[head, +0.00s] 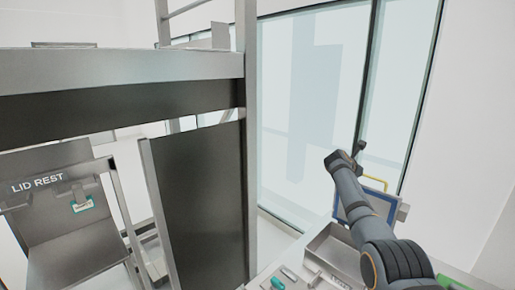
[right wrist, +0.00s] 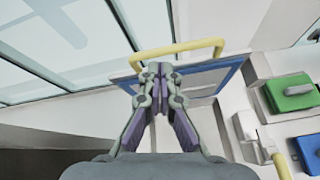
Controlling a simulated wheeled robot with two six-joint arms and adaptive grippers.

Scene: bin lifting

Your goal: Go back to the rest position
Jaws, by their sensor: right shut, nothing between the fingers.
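My right arm reaches up from the lower right in the head view, and its gripper (head: 338,160) is at the upper end, in front of the glass. In the right wrist view the right gripper (right wrist: 158,70) has its fingertips together with nothing between them. A blue-framed panel (right wrist: 203,80) with a yellow handle (right wrist: 205,45) lies beyond the fingertips. The fingertips overlap the handle in the picture; I cannot tell the gap. The panel (head: 345,212) and handle (head: 375,180) also show behind my arm in the head view. My left gripper is not in view.
A metal frame with a dark panel (head: 200,205) stands in the middle. A lid rest (head: 85,255) with a bracket (head: 82,203) is at left. A metal tray (head: 328,258) lies below my arm. Green-topped (right wrist: 290,92) and blue-topped (right wrist: 310,152) items are at right in the wrist view.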

